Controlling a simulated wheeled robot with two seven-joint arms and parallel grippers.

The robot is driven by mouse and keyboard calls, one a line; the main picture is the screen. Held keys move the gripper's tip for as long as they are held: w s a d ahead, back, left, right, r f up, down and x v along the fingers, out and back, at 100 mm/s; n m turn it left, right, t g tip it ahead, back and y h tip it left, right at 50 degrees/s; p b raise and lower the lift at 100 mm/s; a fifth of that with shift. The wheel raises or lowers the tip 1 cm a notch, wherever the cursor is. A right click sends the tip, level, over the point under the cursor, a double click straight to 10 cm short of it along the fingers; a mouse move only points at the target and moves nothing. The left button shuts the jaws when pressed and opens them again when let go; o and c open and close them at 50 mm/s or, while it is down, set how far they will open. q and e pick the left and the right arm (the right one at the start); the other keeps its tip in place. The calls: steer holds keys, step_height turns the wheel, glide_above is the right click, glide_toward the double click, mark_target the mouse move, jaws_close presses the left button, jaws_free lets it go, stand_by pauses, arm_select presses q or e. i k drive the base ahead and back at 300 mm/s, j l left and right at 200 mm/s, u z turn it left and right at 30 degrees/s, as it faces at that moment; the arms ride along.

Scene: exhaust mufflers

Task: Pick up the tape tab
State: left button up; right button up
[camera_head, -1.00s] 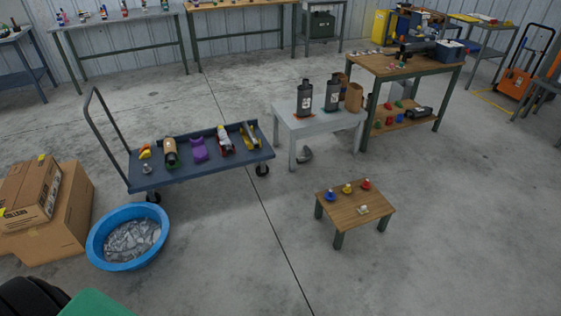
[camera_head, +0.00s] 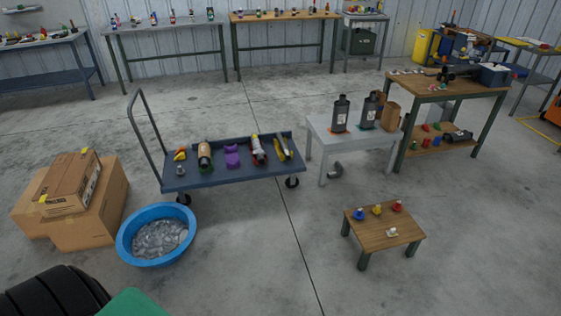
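I cannot make out for sure which thing is the tape tab. Two small yellow pieces sit on the cardboard boxes at the left: one yellow piece (camera_head: 43,198) at the near left edge of the upper box (camera_head: 75,184), another yellow piece (camera_head: 84,150) at its far edge. A small pale object (camera_head: 392,232) lies on the low wooden table (camera_head: 391,243) at the right, in front of blue, yellow and red pieces. Neither of my grippers is in view.
A blue basin (camera_head: 123,236) of grey pieces stands on the floor beside the boxes. Behind it is a blue cart (camera_head: 222,179) with mixed items. A black ribbed round thing (camera_head: 50,292) and a green shape (camera_head: 135,304) fill the lower left. The middle floor is clear.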

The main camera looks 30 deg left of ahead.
mark_target(392, 233)
steer(key=i+l+u, duration=0.15)
steer(key=i, duration=0.3)
steer(key=i+l+u, duration=0.15)
steer(key=i, duration=0.3)
